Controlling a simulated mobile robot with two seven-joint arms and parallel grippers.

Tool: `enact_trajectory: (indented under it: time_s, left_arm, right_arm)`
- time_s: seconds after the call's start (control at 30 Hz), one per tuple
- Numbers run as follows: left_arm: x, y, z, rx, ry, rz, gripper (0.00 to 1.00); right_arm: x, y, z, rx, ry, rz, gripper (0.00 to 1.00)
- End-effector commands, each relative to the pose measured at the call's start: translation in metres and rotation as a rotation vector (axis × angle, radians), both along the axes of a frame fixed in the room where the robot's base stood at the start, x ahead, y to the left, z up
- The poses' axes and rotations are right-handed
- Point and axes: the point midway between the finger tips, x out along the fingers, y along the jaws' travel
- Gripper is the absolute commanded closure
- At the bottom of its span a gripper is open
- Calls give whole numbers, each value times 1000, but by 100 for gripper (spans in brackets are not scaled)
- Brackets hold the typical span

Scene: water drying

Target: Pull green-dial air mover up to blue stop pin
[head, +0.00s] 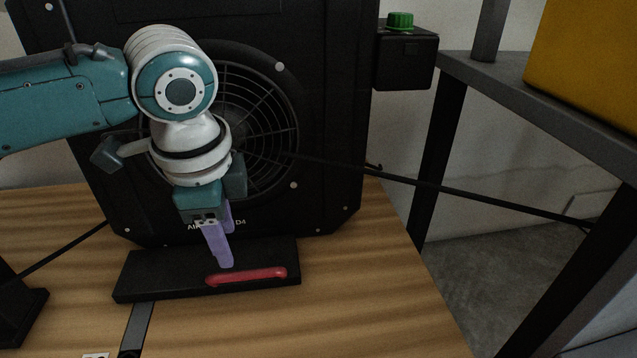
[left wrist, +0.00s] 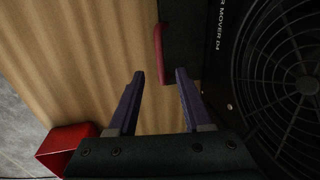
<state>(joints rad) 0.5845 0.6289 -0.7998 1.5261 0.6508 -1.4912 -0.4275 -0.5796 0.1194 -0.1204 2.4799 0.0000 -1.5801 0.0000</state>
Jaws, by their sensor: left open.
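The black air mover (head: 330,120) stands upright on the wooden table, with a round fan grille and a label ending in "D4". A green dial (head: 400,20) tops a black box on its right side. A red handle bar (head: 262,275) lies along the front of its dark base (head: 135,280); it also shows in the left wrist view (left wrist: 158,50). My left gripper (head: 225,262) is open, purple fingers pointing down over the base, just behind the handle. In the left wrist view the gripper (left wrist: 160,73) has the handle's end between its fingertips; contact is unclear. I see no blue pin.
A dark strip (head: 137,325) runs forward on the table from the base. A black cable (head: 450,188) stretches right. A grey rack (head: 500,80) with a yellow object (head: 590,60) stands right. A red box (left wrist: 65,143) shows in the left wrist view. The front right table is clear.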

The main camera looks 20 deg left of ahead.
Motion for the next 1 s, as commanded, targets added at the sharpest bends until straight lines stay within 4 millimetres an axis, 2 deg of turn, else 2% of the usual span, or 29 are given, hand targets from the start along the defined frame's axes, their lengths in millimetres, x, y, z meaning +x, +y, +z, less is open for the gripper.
enact_trajectory:
  time_s: [0.03, 0.2, 0.4, 0.57, 0.83, 1.0]
  left_arm:
    - [1, 1, -13, 0, 3, 1, 50]
    - [6, 4, -48, 0, 1, 1, 50]
    - [12, 7, -77, 1, 1, 0, 50]
    - [14, 8, -85, 0, 0, -1, 50]
    - [14, 8, -84, 0, 0, -1, 50]
    - [14, 8, -84, 0, 0, -1, 70]
  right_arm:
    - [0, 0, -10, 0, -1, 0, 48]
    - [0, 0, -33, -1, -1, 0, 48]
    - [0, 0, -52, -1, 0, 1, 48]
    - [0, -1, -57, -1, 0, 1, 48]
    - [0, 0, -56, -1, 0, 1, 48]
    - [0, -1, -56, -1, 1, 1, 48]
